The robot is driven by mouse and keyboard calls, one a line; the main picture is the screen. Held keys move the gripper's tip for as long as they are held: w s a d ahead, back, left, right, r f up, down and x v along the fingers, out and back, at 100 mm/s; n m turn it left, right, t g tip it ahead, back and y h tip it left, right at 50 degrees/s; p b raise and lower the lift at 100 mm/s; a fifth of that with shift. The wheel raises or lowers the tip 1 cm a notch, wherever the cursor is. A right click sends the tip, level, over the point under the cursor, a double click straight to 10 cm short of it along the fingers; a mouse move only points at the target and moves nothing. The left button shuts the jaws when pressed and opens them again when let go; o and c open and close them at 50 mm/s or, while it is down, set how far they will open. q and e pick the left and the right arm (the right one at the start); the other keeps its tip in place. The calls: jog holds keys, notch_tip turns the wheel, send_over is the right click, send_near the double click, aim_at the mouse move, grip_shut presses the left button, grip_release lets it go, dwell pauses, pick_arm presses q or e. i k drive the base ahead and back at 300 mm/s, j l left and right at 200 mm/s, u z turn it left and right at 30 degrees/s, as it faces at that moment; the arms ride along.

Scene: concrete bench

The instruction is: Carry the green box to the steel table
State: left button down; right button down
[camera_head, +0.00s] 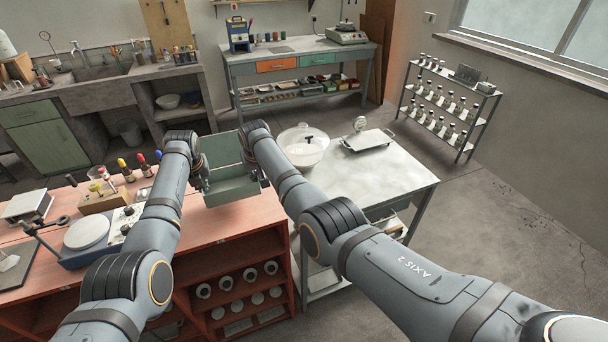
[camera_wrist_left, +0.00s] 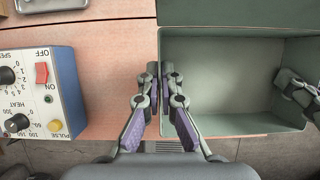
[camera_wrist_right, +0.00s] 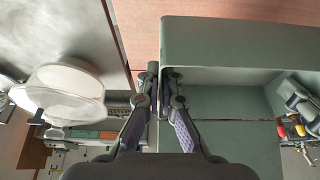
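The green box (camera_head: 232,190) is an open box with a raised panel at its back. It is over the right end of the red wooden bench, and I cannot tell whether it rests there or is lifted slightly. My left gripper (camera_wrist_left: 160,76) is shut on its left wall, and my right gripper (camera_wrist_right: 159,76) on its right wall. The box interior (camera_wrist_left: 215,75) looks empty. The steel table (camera_head: 408,178), with a pale metal top, stands just right of the bench; its top also shows in the right wrist view (camera_wrist_right: 50,25).
A glass bowl (camera_head: 303,150) stands on the steel table's back left, and a scale-like tray (camera_head: 368,140) at its back. The table's front is clear. A hotplate (camera_head: 88,234) and several tools crowd the bench's left. A bottle rack (camera_head: 447,105) stands behind right.

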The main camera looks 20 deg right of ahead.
aim_at(369, 170)
jog(key=z, duration=1.2)
jog(key=i+j+z, duration=0.15)
jog(key=j, duration=0.25)
jog(key=i+j+z, duration=0.15)
jog(key=j, duration=0.25)
jog(key=i, duration=0.5)
